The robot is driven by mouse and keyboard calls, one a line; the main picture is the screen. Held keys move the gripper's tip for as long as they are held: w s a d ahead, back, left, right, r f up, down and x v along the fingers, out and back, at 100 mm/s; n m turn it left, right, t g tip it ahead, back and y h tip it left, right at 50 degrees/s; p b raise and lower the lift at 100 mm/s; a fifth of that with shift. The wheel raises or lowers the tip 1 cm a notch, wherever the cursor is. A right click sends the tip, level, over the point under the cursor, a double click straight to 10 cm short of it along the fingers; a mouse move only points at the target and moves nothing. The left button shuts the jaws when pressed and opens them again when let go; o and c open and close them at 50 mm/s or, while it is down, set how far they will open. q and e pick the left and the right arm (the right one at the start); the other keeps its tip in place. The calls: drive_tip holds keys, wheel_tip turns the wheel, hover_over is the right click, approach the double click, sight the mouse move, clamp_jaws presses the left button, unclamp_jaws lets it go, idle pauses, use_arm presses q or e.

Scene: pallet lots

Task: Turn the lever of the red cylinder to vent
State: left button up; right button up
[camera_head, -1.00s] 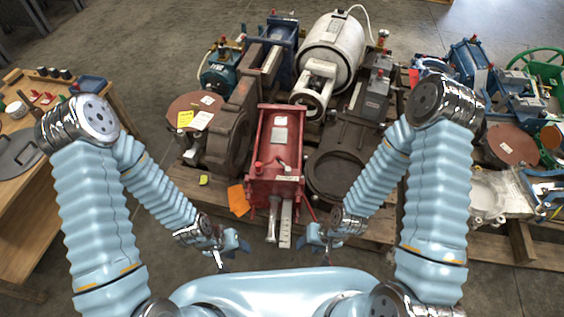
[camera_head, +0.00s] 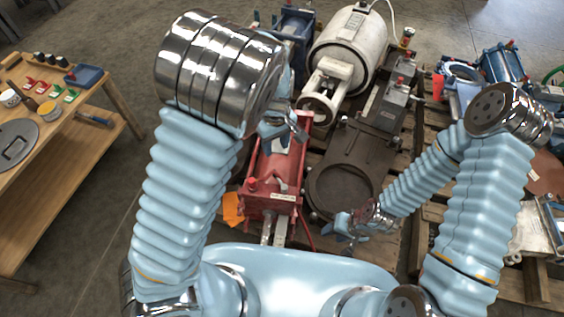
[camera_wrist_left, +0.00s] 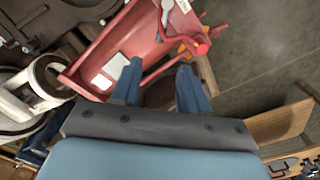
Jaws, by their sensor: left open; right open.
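The red cylinder (camera_head: 266,172) lies on the pallet in the middle of the head view, partly hidden behind my left arm. A red knob (camera_head: 252,184) and a small grey lever (camera_head: 281,186) show at its near end. In the left wrist view the red body (camera_wrist_left: 95,62) fills the upper left, with the grey lever (camera_wrist_left: 167,10) at the top edge and a red knob (camera_wrist_left: 202,48) on a rod. My left gripper (camera_head: 284,130) is open above the cylinder's far part; its fingers (camera_wrist_left: 160,85) hold nothing. My right gripper (camera_head: 350,228) is open and empty, low to the right.
A white tank (camera_head: 348,45) stands behind, with a dark flanged casting (camera_head: 345,185) close on the right. An orange tag (camera_head: 232,208) is left of the cylinder. A wooden bench (camera_head: 100,92) with tools stands far left; bare floor lies between.

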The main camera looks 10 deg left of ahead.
sight(275, 173)
use_arm(q)
drive_tip(key=f, duration=0.6)
drive_tip(key=f+b, duration=0.1)
drive_tip(key=f, duration=0.6)
drive_tip(key=shift+s+a+f, duration=0.1)
drive_tip(key=shift+s+a, duration=0.1)
clamp_jaws()
